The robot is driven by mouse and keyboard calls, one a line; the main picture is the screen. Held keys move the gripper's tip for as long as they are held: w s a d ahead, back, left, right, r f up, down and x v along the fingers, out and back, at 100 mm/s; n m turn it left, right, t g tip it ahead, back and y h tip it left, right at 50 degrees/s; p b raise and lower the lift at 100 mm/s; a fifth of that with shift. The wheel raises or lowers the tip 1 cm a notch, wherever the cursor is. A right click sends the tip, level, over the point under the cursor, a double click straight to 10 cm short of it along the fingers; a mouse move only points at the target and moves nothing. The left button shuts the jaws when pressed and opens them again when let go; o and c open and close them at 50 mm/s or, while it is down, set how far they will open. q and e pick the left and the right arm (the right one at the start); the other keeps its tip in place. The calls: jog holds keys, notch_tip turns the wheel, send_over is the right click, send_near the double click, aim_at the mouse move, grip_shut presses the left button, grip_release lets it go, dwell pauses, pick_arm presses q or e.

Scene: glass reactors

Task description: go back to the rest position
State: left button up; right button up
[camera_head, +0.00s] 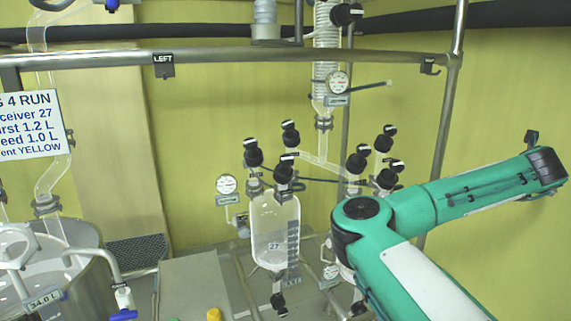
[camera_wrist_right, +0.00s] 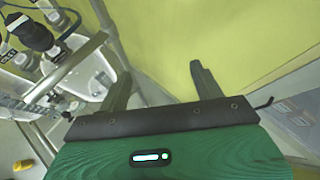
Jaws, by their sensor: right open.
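My right gripper shows in the wrist view (camera_wrist_right: 160,82) with its two dark fingers spread apart and nothing between them. Yellow wall lies beyond the fingertips, and glassware stands to their left. In the head view my teal right arm comes in from the bottom right, bends near the glassware and reaches toward the right edge. I cannot make out the gripper fingers there. The glass receiver marked 27 (camera_head: 275,232) hangs upright left of my arm's bend. My left gripper and arm are not in view.
Several black-knobbed valves (camera_head: 284,172) top the glassware close to my arm, which hides part of it. A metal rail (camera_head: 230,56) crosses above. A glass reactor (camera_head: 75,285) stands at the lower left. A white sign (camera_head: 30,125) hangs at the left. The yellow wall at right looks clear.

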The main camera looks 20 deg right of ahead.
jog(key=s+a+f+n+y, duration=0.1)
jog(key=s+a+f+n, duration=0.2)
jog(key=a+f+n, duration=2.45)
jog(key=s+a+f+n+g+y, duration=0.2)
jog(key=s+a+f+n+y, duration=0.2)
jog(key=s+a+f+n, duration=0.6)
jog(key=s+a+f+n+g+y, duration=0.3)
jog(key=s+a+f+n, duration=0.35)
jog(key=s+a, duration=0.7)
notch_tip(320, 180, down, 35)
jog(key=s+n+b, duration=0.1)
jog(key=b, duration=0.3)
jog(key=s+d+f+g+b, duration=0.1)
jog(key=s+d+f+b, duration=0.1)
jog(key=s+f, duration=0.7)
jog(key=s+d+f+g+b, duration=0.1)
jog(key=s+d+f, duration=0.1)
jog(key=s+f, duration=0.7)
notch_tip(320, 180, down, 3)
jog(key=shift+s+d+b, duration=0.15)
jog(key=shift+s+b, duration=0.2)
jog(key=shift+s, duration=0.05)
